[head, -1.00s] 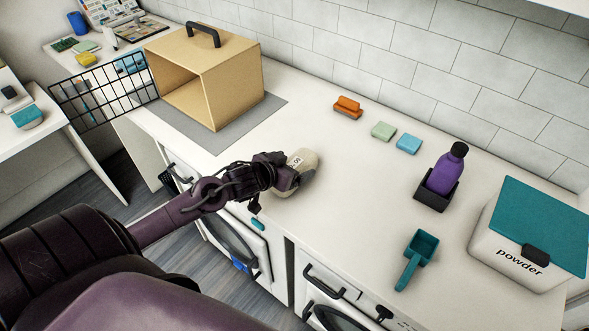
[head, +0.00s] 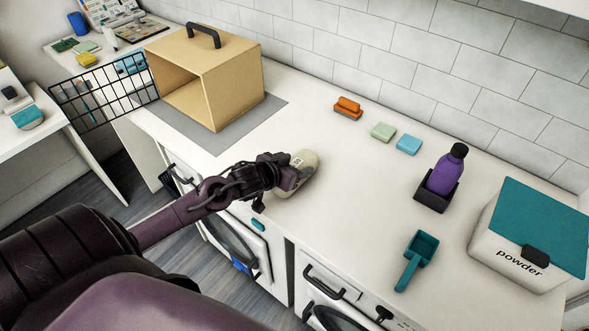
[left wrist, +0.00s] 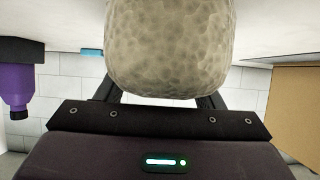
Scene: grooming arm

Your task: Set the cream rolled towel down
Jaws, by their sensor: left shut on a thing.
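The cream rolled towel (head: 302,172) is at the front edge of the white counter (head: 330,215), held at the end of my left arm. My left gripper (head: 288,175) is shut on it. In the left wrist view the towel (left wrist: 170,50) fills the upper middle, between the two dark fingers. The towel is at or just above the counter top; I cannot tell whether it touches. My right gripper is not in view.
A tan open-fronted box (head: 230,85) with a wire door (head: 103,92) stands at left on a grey mat (head: 225,138). Orange (head: 348,108), green (head: 383,132) and blue (head: 408,145) blocks lie behind. A purple bottle (head: 447,172), teal scoop (head: 418,255) and powder tub (head: 515,255) are at right.

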